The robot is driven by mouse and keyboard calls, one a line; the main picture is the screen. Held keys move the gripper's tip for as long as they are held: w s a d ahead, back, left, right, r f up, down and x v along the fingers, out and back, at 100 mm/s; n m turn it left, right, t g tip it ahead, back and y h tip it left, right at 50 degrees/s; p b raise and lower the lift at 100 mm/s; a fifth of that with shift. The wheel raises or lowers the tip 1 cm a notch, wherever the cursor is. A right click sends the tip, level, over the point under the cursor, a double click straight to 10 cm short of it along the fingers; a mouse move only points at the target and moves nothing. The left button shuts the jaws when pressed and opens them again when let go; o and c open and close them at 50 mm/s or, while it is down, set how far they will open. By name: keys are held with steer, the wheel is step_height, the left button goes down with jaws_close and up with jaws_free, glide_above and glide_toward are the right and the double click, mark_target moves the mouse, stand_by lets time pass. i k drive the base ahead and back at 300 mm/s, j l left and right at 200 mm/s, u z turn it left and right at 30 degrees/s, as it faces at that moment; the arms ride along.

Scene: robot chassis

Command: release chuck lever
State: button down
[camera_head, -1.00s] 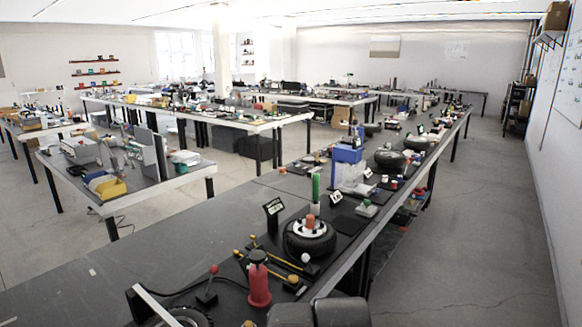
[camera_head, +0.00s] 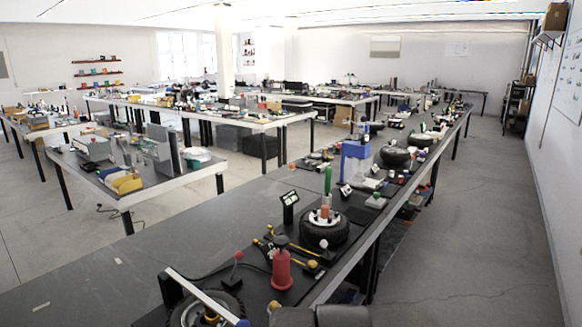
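I cannot tell for certain which part is the chuck lever. A thin lever with a red knob (camera_head: 238,254) stands near the front of the dark bench (camera_head: 200,222). A pale bar with a blue end (camera_head: 203,297) slants over a tyre (camera_head: 231,304) at the bottom, partly cut off by the frame. My gripper is not in view.
Yellow-and-black tools (camera_head: 290,247) lie between the red bottle and the farther tyre. A small dark display stand (camera_head: 289,205) is behind them. A blue-topped stand (camera_head: 355,150) is farther along the bench. The left part of the bench is mostly clear, and floor (camera_head: 470,230) is open at right.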

mark_target(238, 256)
steer(key=k+l, duration=0.1)
steer(key=k, duration=0.15)
steer(key=z, duration=0.2)
steer(key=i+j, duration=0.1)
steer(key=j+u, duration=0.15)
steer(key=j, duration=0.15)
steer(key=i+l+z, duration=0.1)
steer(key=i+l, duration=0.15)
steer(key=i, duration=0.15)
steer(key=i+l, duration=0.2)
steer(key=i, duration=0.2)
steer(key=i+l+z, duration=0.15)
steer(key=i, duration=0.3)
steer(key=l, duration=0.1)
